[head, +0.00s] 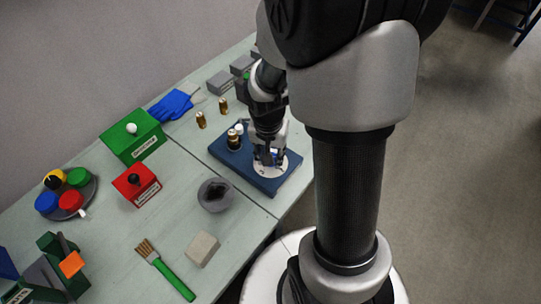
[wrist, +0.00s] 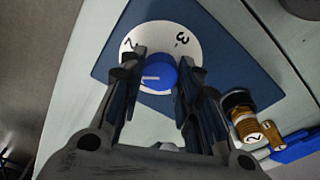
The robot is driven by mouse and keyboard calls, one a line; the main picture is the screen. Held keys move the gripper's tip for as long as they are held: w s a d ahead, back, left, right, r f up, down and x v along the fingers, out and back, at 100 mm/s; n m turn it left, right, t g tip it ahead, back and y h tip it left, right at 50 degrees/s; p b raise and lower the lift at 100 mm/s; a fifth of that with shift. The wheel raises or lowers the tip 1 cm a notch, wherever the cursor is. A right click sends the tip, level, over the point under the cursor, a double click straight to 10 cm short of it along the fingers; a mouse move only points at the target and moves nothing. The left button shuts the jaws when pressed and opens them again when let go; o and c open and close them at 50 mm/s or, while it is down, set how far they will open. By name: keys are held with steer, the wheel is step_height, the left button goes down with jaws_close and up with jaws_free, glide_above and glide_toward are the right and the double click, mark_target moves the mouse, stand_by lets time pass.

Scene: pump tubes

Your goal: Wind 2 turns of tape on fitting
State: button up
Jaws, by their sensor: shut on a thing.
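My gripper (wrist: 158,68) reaches down over the blue board (head: 244,171) and is shut on a blue knob (wrist: 157,74), one finger at each side. The knob has a white pointer line, directed left in the wrist view. It sits on a white dial (wrist: 172,33) marked with numerals, of which a 2 and a 3 show. In the head view my gripper (head: 268,150) mostly hides the knob; the dial's rim (head: 290,164) shows. A brass fitting (head: 233,141) stands in a dark holder on the board, left of my gripper; it also shows in the wrist view (wrist: 245,124).
Two loose brass pieces (head: 201,120) stand behind the board, near blue gloves (head: 170,106). A grey bowl (head: 215,195), red box (head: 136,186), green box (head: 133,137), brush (head: 165,272) and pale block (head: 203,249) lie left and in front. Bare table surrounds the bowl.

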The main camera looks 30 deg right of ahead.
steer(key=shift+m, duration=0.9)
steer(key=shift+b, duration=0.35)
steer(key=shift+f+m+b, duration=0.15)
steer(key=shift+m+b, duration=0.5)
steer(key=shift+m, duration=0.35)
steer(key=shift+m+g, duration=0.3)
steer(key=shift+m, duration=0.4)
steer(key=o, duration=0.9)
steer(key=shift+o, duration=0.2)
